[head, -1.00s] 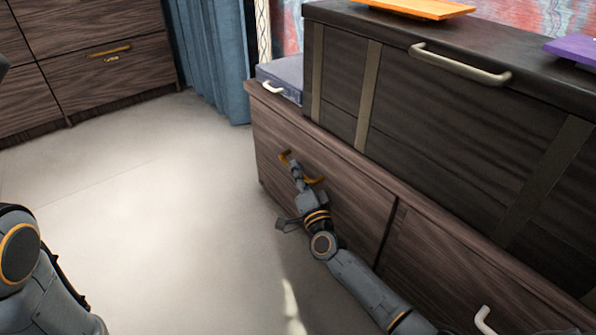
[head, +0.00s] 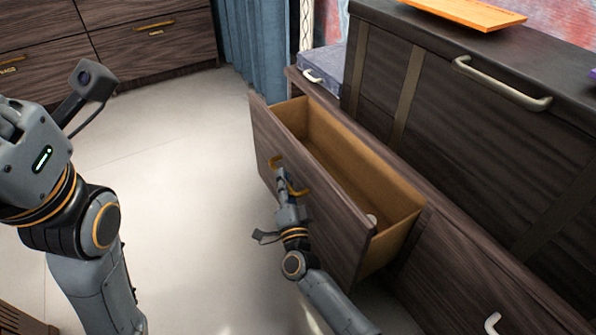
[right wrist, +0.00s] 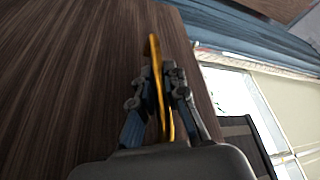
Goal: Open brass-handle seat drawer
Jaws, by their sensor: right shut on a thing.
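The seat drawer (head: 325,205) stands pulled well out of the dark wood bench, its light wooden inside showing. A small pale round thing (head: 371,219) lies at its near right end. My right gripper (head: 281,176) is shut on the brass handle (head: 277,162) on the drawer's front. In the right wrist view the brass handle (right wrist: 154,70) runs between the two fingers of the gripper (right wrist: 160,80). My left arm is at the left of the head view, and its gripper's fingers are not visible.
A dark chest with a metal handle (head: 500,84) stands on the bench, with an orange board (head: 465,12) on top. Another bench drawer with a white handle (head: 492,323) is at lower right. Cabinet drawers (head: 150,45) stand at the back left. Pale floor (head: 180,140) is clear in front.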

